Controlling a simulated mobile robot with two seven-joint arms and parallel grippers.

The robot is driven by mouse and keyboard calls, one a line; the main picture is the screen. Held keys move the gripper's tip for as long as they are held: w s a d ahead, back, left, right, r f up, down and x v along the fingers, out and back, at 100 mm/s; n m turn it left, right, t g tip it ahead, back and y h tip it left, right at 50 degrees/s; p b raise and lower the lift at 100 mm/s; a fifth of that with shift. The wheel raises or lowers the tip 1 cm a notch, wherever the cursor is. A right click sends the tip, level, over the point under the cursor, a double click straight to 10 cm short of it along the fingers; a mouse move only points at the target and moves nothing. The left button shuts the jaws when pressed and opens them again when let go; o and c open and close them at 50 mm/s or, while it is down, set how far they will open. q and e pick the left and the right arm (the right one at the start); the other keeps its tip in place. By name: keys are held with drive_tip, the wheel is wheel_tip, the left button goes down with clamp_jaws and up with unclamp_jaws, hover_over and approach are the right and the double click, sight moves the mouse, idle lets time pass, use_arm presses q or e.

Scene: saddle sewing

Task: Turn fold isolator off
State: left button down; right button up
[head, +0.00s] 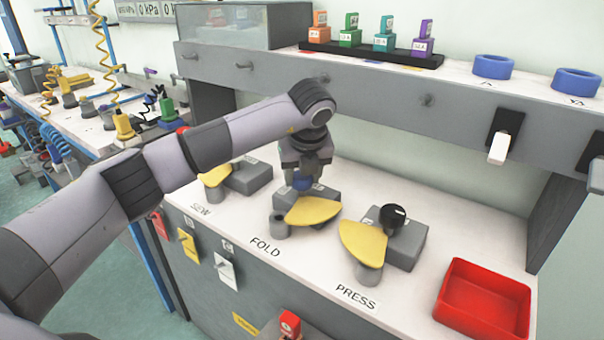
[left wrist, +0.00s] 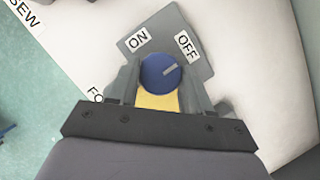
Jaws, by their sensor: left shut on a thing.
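The fold isolator is a round blue knob (left wrist: 160,73) on a grey plate (left wrist: 177,22) with an ON label (left wrist: 138,39) and an OFF label (left wrist: 187,46). Its pale mark points right and slightly up, on the OFF side. In the head view the knob (head: 302,183) shows behind the FOLD label (head: 265,247), mostly covered by my gripper. My left gripper (head: 304,174) points down at it and is shut on it, with a finger on either side in the left wrist view (left wrist: 160,85). My right gripper is not in view.
Yellow paddles stand at SEW (head: 215,175), FOLD (head: 312,211) and PRESS (head: 364,242), close around the gripper. A black knob (head: 393,217) is on the PRESS unit. A red tray (head: 484,300) lies at the right. A shelf front (head: 350,85) runs behind the arm.

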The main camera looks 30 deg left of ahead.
sight(305, 204)
use_arm(q)
drive_tip(key=shift+w+r, duration=0.1)
drive_tip(key=shift+r, duration=0.1)
drive_tip(key=c, duration=0.7)
unclamp_jaws()
drive_tip(key=shift+o, duration=1.1)
drive_tip(key=shift+f, duration=0.1)
drive_tip(key=v, duration=0.7)
